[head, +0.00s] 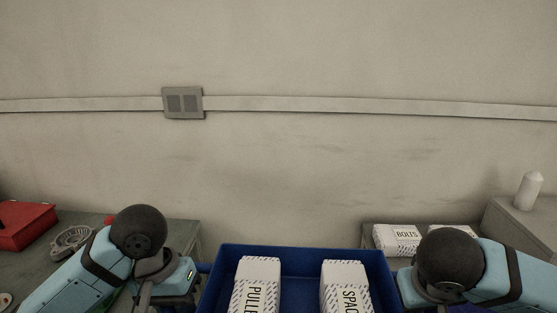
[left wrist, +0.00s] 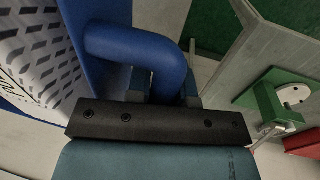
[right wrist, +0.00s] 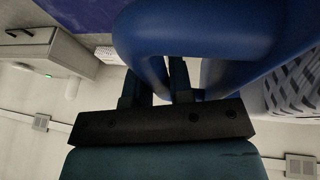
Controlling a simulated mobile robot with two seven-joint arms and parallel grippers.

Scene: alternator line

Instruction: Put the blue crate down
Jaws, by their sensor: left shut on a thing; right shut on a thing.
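The blue crate (head: 300,257) is at the bottom middle of the head view, held between my two arms. Two white boxes stand in it, one lettered "PULL" (head: 256,285) and one lettered "SPAC" (head: 345,287). In the left wrist view my left gripper (left wrist: 165,88) is shut on the crate's blue handle (left wrist: 135,42). In the right wrist view my right gripper (right wrist: 165,82) is shut on the other blue handle (right wrist: 140,45). The crate's underside is out of sight, so I cannot tell what is below it.
A table at the left bears a red case (head: 27,225) and a grey metal part (head: 72,240). At the right, white boxes, one marked "BOLTS" (head: 397,239), lie on another surface. A white bottle (head: 529,190) stands on a grey cabinet (head: 520,222).

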